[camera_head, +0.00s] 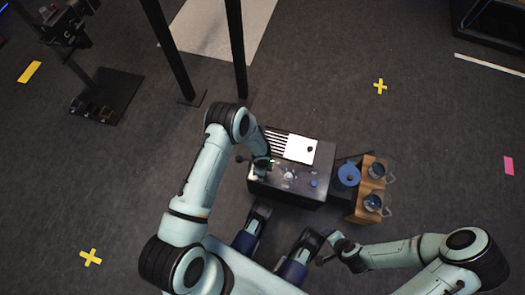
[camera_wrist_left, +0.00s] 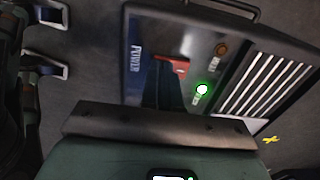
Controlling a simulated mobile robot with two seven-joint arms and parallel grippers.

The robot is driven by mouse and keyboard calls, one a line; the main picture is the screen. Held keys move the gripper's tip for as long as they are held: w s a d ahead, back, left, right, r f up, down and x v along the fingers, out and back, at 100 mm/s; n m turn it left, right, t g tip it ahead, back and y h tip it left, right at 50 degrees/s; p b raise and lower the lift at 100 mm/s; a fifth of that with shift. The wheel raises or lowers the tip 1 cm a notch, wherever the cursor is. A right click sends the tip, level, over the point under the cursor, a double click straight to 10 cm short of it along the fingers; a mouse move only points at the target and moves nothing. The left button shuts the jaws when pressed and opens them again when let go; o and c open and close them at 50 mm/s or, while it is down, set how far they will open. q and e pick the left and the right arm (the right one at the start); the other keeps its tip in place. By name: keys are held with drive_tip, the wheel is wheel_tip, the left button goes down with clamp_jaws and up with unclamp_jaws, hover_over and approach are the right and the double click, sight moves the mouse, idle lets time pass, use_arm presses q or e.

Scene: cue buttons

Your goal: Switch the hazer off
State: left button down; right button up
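The hazer appears to be the dark box (camera_head: 318,188) in the middle of the head view. In the left wrist view its panel (camera_wrist_left: 215,25) carries a POWER label (camera_wrist_left: 138,57), a red switch (camera_wrist_left: 178,66), a lit green lamp (camera_wrist_left: 202,90) and a dim amber round (camera_wrist_left: 222,48). My left gripper (camera_head: 262,172) is over the box's left part. Its dark fingers (camera_wrist_left: 163,82) look closed together, with tips close beside the red switch; contact cannot be told. My right gripper (camera_head: 330,248) is low, in front of the box and apart from it; its fingers are too small to read.
A wooden stand (camera_head: 368,190) with a blue lidded pot (camera_head: 348,175) and glass mugs (camera_head: 374,203) stands right of the box. A white plate (camera_head: 300,150) and slats lie on the box's back. Dark posts (camera_head: 237,50) rise behind.

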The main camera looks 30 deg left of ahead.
use_arm(q)
drive_tip(key=shift+r+p, duration=1.95)
drive_tip(key=shift+r, duration=1.55)
drive_tip(key=shift+f, duration=0.1)
